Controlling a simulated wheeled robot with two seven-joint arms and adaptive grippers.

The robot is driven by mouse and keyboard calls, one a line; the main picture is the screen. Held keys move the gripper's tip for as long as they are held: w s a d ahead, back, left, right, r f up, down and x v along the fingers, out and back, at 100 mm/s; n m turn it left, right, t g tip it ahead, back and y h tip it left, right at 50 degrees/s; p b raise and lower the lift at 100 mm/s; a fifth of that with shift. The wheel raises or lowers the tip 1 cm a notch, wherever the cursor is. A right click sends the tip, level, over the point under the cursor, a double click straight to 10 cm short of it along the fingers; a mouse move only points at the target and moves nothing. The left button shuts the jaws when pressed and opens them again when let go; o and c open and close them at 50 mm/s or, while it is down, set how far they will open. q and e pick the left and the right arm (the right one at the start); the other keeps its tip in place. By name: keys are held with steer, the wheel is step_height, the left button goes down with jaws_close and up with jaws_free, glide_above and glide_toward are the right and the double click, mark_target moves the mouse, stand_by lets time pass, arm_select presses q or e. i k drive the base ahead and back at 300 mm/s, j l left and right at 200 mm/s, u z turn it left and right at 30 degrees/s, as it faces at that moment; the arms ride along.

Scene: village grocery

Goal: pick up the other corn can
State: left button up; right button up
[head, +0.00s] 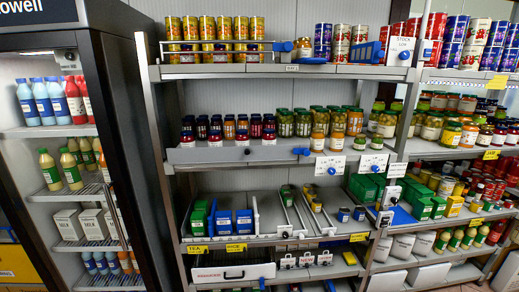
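No label reading corn is legible at this size, so I cannot tell for sure which can is a corn can. Yellow-gold cans (207,29) stand in several stacked columns on the top shelf at the left, behind a low wire rail. On the lower middle shelf a small green-topped can (286,191) stands in a lane between dividers. A small yellowish can or jar (316,205) stands in the lane to its right. Two small blue cans (343,214) stand further right. Neither of my grippers shows in the head view.
A fridge (60,130) with bottles and cartons stands at the left. Rows of jars (228,128) fill the second shelf. Green and blue boxes (222,219) stand left on the lower middle shelf (262,240), with bare lanes beside them. More stocked shelves (450,150) continue right.

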mark_target(476, 207)
steer(key=z, duration=1.75)
